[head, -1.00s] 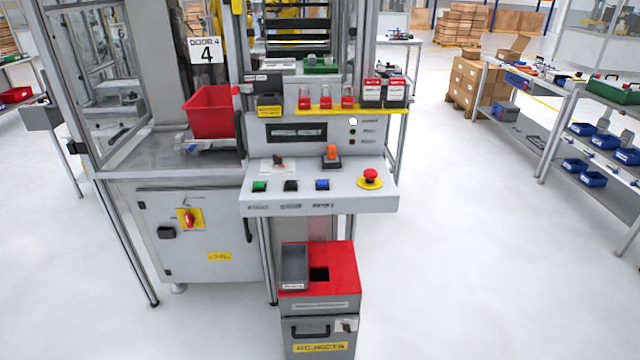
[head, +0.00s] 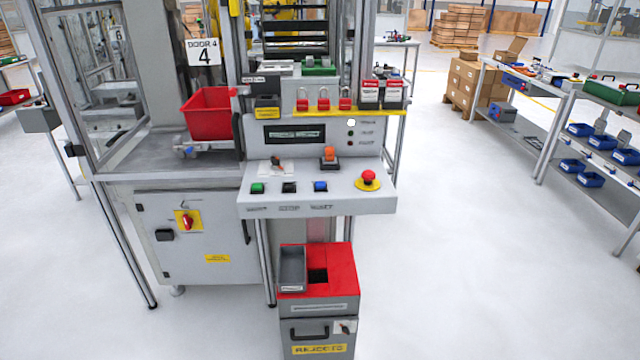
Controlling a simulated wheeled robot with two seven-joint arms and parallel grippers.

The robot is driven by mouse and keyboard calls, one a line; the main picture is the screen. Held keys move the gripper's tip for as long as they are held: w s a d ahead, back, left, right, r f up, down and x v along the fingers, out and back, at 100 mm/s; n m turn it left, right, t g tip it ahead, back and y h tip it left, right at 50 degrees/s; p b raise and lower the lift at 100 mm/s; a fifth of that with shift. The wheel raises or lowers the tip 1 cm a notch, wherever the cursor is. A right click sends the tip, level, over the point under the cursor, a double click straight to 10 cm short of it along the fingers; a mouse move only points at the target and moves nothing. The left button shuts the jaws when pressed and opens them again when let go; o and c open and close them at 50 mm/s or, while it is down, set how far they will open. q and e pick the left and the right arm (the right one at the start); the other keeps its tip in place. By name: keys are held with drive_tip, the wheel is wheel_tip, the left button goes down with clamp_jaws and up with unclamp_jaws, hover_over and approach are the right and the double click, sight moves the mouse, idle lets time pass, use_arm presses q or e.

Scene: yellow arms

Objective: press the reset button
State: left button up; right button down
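A control panel (head: 345,203) on the machine faces me in the head view. Its sloped front carries a green button (head: 257,188), a black button (head: 289,187) and a blue button (head: 320,186) in a row. Labels sit below them; the one under the blue button seems to read RESET, though it is blurred. A red mushroom button (head: 368,175) on a yellow base is at the right end. An orange-topped switch (head: 329,153) and a small key-like part (head: 277,163) sit higher up. Neither of my grippers shows.
A red reject bin (head: 340,262) with a grey tray (head: 292,267) on top stands below the panel. A red tub (head: 209,113) rests on the machine's ledge at left. Red padlocks (head: 323,99) line a yellow shelf.

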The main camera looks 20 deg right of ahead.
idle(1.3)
